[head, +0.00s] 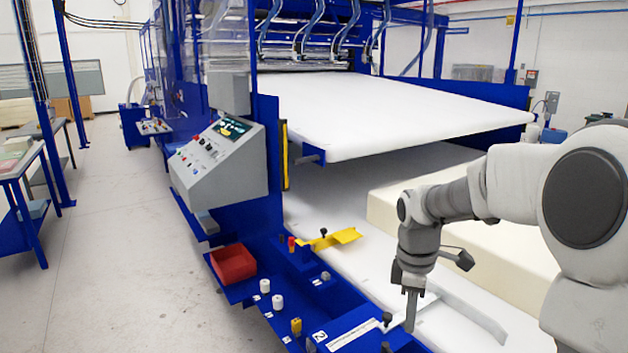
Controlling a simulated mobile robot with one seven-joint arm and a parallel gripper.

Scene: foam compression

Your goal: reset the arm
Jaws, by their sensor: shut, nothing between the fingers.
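My arm reaches in from the right side of the head view. My gripper (411,310) points straight down and is shut, with nothing seen between its fingers. It hangs over the near end of the white lower bed, close to the blue front ledge (364,326). A flat light-grey strip (470,318) lies on the bed just right of the fingertips. I cannot tell whether the fingertips touch anything below.
A cream foam block (400,211) lies on the bed behind my arm. A white slab (400,112) overhangs above. A grey control panel (221,170), red bin (233,264) and yellow bracket (340,238) stand left of my gripper. The floor (125,250) at left is clear.

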